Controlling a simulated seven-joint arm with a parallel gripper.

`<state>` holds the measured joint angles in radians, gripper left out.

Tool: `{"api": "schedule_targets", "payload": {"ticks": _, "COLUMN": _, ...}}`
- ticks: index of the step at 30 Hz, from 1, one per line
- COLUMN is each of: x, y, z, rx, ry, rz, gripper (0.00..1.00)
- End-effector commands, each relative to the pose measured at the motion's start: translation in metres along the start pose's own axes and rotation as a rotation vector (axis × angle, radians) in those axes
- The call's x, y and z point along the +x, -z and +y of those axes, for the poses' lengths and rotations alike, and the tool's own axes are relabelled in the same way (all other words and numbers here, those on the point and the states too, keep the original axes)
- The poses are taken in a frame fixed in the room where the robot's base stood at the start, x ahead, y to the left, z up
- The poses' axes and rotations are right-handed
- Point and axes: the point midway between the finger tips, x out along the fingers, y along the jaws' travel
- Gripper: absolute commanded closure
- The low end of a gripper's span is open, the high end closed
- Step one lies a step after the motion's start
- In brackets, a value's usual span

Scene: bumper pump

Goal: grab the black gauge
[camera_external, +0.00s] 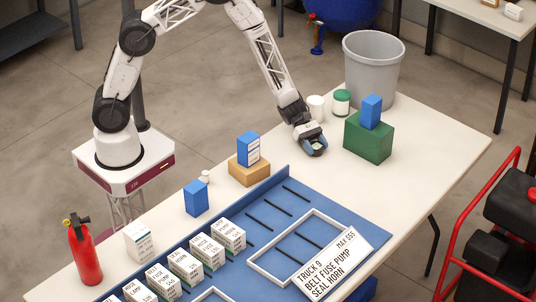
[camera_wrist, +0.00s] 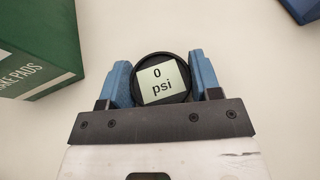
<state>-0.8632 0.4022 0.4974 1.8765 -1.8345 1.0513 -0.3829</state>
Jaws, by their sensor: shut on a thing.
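The black gauge (camera_wrist: 162,79) is round with a black rim and a pale face that reads "0 psi". In the wrist view it sits between the two blue fingers of my gripper (camera_wrist: 162,82), which press on its left and right sides. In the external view my gripper (camera_external: 315,148) is low over the white table, left of the green box. The gauge is mostly hidden there by the fingers. I cannot tell whether it still touches the table.
A green box (camera_external: 368,140) with a blue box (camera_external: 371,111) on top stands right of my gripper. A grey bin (camera_external: 373,65), a green-lidded jar (camera_external: 341,102) and a white jar (camera_external: 316,108) stand behind. A blue tray (camera_external: 268,212) with white boxes lies in front.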

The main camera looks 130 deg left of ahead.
Motion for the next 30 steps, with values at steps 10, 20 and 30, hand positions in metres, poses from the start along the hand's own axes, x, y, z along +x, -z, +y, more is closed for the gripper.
{"api": "schedule_targets", "payload": {"ticks": 10, "x": -0.001, "y": -0.004, "z": 0.000, "rx": 0.001, "ry": 0.000, "rz": -0.001, "gripper": 0.70}}
{"api": "schedule_targets", "payload": {"ticks": 20, "x": -0.010, "y": -0.026, "z": 0.001, "rx": 0.002, "ry": -0.001, "rz": -0.001, "gripper": 0.70}}
{"api": "schedule_targets", "payload": {"ticks": 30, "x": -0.040, "y": -0.027, "z": -0.035, "rx": 0.000, "ry": -0.001, "rz": 0.000, "gripper": 0.70}}
